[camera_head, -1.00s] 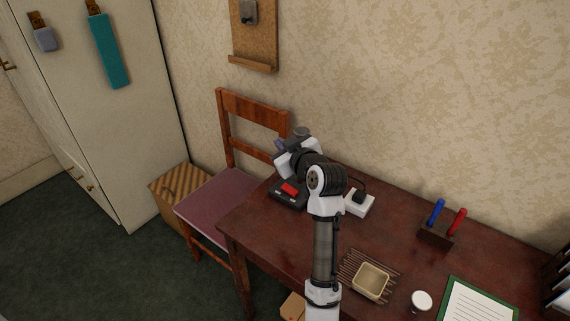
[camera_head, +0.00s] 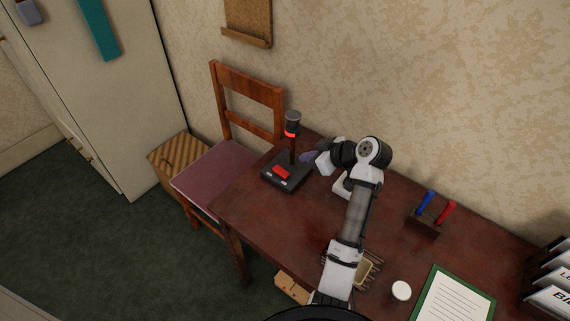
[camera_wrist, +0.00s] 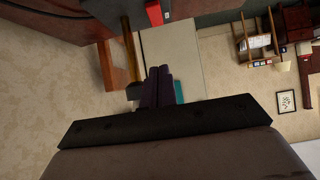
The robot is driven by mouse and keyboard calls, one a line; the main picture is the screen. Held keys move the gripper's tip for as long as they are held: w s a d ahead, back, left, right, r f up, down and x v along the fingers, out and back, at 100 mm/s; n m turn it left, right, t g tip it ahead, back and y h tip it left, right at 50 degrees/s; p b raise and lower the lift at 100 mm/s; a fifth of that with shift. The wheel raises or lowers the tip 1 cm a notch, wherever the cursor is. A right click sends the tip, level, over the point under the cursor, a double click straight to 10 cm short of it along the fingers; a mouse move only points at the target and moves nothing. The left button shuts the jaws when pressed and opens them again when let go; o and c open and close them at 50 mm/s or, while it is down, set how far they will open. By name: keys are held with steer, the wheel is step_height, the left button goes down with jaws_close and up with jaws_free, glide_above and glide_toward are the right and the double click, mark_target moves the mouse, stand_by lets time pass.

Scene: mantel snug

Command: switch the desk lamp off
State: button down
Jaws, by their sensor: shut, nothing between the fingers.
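The desk lamp (camera_head: 293,120) stands upright at the desk's far left corner. It has a dark base (camera_head: 272,181), a thin stem and a grey cap with a bright red band below it. A red switch (camera_head: 281,172) sits on the base; I cannot tell which way it is tipped. My gripper (camera_head: 308,157) is just right of the lamp, its fingers pointing left toward the stem, apparently apart from it. In the wrist view the fingers (camera_wrist: 158,86) are together and empty. A red piece (camera_wrist: 153,13) shows at the top there, perhaps the switch.
A wooden chair (camera_head: 247,98) stands against the desk's left end. A white block (camera_head: 341,188) is partly hidden behind my arm. A holder with blue and red handles (camera_head: 424,226), a white round item (camera_head: 401,290) and a green clipboard (camera_head: 455,302) lie to the right.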

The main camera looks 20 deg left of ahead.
glide_toward(276, 166)
steer(key=shift+w+a+r, duration=0.15)
steer(key=shift+a+r, duration=0.25)
steer(key=shift+a, duration=0.2)
steer(key=shift+w+a+r, duration=0.2)
steer(key=shift+a+r, duration=0.15)
steer(key=shift+a, duration=0.25)
steer(key=f+b, duration=0.1)
steer(key=a+f+b, duration=0.1)
steer(key=f+b, duration=0.1)
steer(key=shift+w+a+f, duration=0.4)
steer(key=shift+a+f+b, duration=0.1)
steer(key=shift+f+b, duration=0.4)
steer(key=shift+f, duration=0.1)
steer(key=shift+f, duration=0.1)
steer(key=shift+w+a+f+b, duration=0.1)
steer(key=shift+a+f+b, duration=0.1)
steer(key=shift+b, duration=0.3)
steer(key=shift+a, duration=0.1)
